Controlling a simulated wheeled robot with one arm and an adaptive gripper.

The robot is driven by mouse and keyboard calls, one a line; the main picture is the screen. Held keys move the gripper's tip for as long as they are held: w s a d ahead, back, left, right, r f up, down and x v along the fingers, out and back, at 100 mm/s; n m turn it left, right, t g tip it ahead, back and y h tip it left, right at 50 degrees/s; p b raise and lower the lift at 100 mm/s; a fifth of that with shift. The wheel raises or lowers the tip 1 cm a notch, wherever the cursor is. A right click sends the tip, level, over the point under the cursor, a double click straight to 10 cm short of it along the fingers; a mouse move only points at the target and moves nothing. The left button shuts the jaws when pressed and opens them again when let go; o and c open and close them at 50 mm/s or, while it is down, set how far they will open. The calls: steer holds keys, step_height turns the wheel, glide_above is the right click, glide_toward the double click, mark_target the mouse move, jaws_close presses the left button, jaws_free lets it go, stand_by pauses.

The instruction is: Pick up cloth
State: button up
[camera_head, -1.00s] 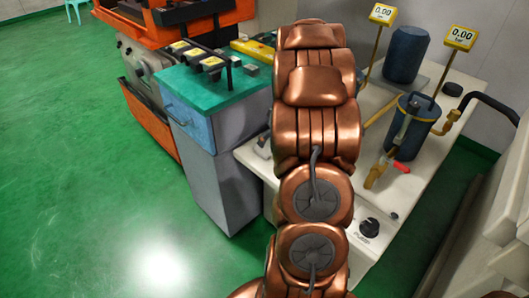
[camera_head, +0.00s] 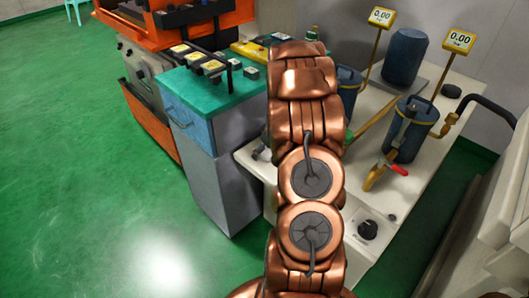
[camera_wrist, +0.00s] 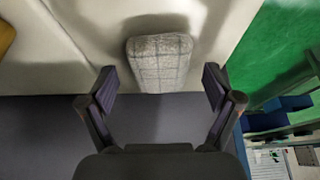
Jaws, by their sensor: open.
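In the wrist view, a folded grey cloth (camera_wrist: 160,62) with a faint checked pattern lies on a pale surface at the upper middle, near that surface's edge. My gripper (camera_wrist: 160,88) is open, with one dark finger to the left of the cloth and one to the right. No finger is seen touching the cloth, and nothing is held. In the head view my copper-coloured arm fills the middle, and the gripper and the cloth cannot be made out there.
The pale bench (camera_head: 395,205) carries blue cylinders (camera_head: 405,55), yellow gauges (camera_head: 458,40), a red-handled valve (camera_head: 397,168) and a black knob (camera_head: 367,229). A grey cabinet with a teal top (camera_head: 207,88) stands to its left. The green floor (camera_head: 80,150) is clear at left.

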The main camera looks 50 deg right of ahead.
steer(key=c, duration=1.1)
steer(key=shift+c, duration=0.2)
steer(key=shift+r, duration=0.85)
steer(key=shift+r+b, duration=0.45)
steer(key=shift+r, duration=0.45)
steer(key=s+a+b, duration=0.1)
steer(key=s+a, duration=0.1)
steer(key=s, duration=0.2)
steer(key=s+a+r+b, duration=0.1)
steer(key=s+a, duration=0.1)
steer(key=s, duration=0.3)
steer(key=s+a+b, duration=0.1)
steer(key=s+a, duration=0.2)
steer(key=s, duration=0.2)
steer(key=shift+s+a+r, duration=0.1)
steer(key=shift+s+r, duration=0.1)
steer(key=shift+s, duration=0.05)
